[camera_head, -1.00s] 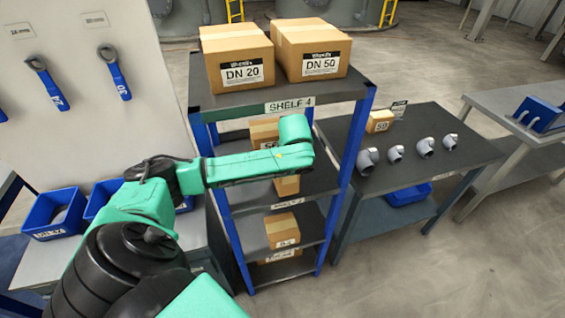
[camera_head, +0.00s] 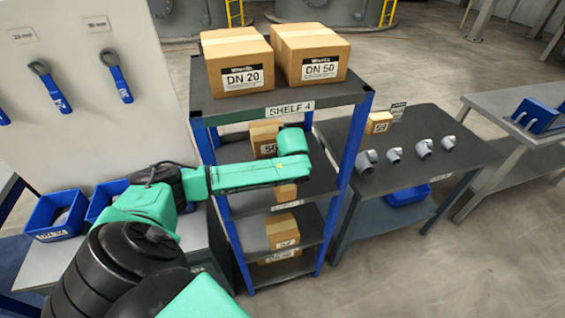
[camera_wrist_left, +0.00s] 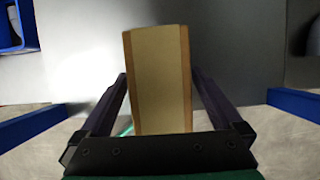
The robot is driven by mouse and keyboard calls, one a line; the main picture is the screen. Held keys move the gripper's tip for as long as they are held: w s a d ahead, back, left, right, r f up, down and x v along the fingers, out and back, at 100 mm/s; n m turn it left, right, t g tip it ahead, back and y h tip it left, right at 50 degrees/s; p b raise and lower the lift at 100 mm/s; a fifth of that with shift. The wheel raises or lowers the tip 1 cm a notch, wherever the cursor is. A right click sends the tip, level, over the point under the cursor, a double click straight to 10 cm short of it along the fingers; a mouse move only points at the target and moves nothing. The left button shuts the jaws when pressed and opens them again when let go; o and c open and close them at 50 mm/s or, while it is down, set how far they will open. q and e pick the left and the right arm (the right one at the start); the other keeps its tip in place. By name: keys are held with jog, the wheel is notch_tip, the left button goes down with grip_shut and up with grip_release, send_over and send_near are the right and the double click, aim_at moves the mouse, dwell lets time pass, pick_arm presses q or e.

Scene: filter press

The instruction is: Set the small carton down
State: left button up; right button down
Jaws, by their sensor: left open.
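In the left wrist view, a small tan carton (camera_wrist_left: 158,80) stands between the two fingers of my left gripper (camera_wrist_left: 158,76), which is open, with a narrow gap showing on each side. In the head view my left arm reaches across to the shelf rack, and its wrist hides the gripper. Part of a small carton (camera_head: 286,191) shows just below the wrist, at the rack's middle level; it is probably the same one. Whether its base rests on the shelf is hidden. My right gripper is not seen.
The SHELF 4 rack (camera_head: 290,107) has blue posts close around the arm. Large cartons DN 20 (camera_head: 240,62) and DN 50 (camera_head: 312,55) sit on top. A "50" carton (camera_head: 266,138) stands behind the wrist. More cartons (camera_head: 282,230) are below. A table with grey fittings (camera_head: 394,155) stands right.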

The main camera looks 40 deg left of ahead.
pick_arm(q)
jog(key=v, duration=0.7)
jog(key=shift+r+b, duration=0.1)
jog(key=shift+b, duration=0.3)
